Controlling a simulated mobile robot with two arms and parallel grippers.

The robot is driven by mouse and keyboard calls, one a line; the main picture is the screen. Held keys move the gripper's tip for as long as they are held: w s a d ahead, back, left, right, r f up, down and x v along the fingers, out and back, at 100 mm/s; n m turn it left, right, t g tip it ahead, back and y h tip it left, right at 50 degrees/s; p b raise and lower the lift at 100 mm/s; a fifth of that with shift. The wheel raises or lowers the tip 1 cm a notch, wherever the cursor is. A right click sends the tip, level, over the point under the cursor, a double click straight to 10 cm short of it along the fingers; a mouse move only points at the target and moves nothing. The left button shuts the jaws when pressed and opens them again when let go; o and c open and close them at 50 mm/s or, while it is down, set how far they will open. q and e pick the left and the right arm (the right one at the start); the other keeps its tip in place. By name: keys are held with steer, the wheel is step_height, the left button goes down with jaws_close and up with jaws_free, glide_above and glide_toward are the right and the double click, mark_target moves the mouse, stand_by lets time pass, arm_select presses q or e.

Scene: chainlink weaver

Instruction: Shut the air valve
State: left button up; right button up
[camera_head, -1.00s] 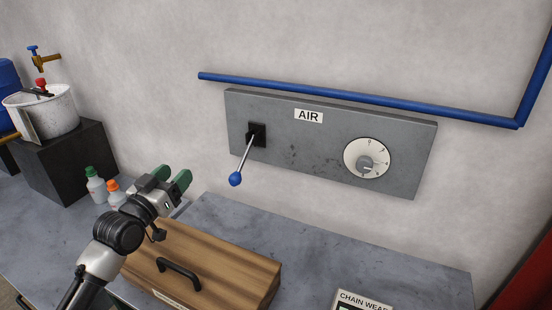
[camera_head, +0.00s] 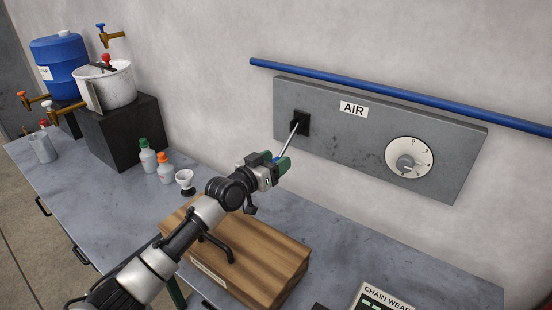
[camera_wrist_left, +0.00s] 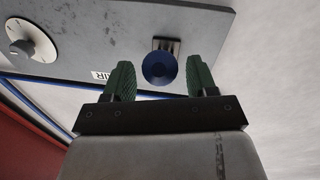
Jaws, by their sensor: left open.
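The air valve is a metal lever (camera_head: 289,141) on a grey panel (camera_head: 340,130) labelled AIR. The lever slants down and out from a black square mount (camera_head: 302,121). In the left wrist view its blue knob (camera_wrist_left: 159,68) sits between the two green fingers, with gaps on both sides. My left gripper (camera_head: 279,164) is open around the knob end of the lever; in the head view the fingers hide most of the knob. It also shows in the left wrist view (camera_wrist_left: 159,82). My right gripper is not in view.
A round white dial (camera_head: 409,158) is on the panel's right. A blue pipe (camera_head: 400,95) runs above. Below the arm stands a wooden box (camera_head: 262,262) with a black handle. Bottles (camera_head: 147,157), a small white cup (camera_head: 184,178) and a pot (camera_head: 106,85) are to the left.

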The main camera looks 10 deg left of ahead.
arm_select(q)
steer(key=shift+w+d, duration=0.1)
steer(key=shift+w, duration=0.25)
steer(key=shift+c, duration=0.4)
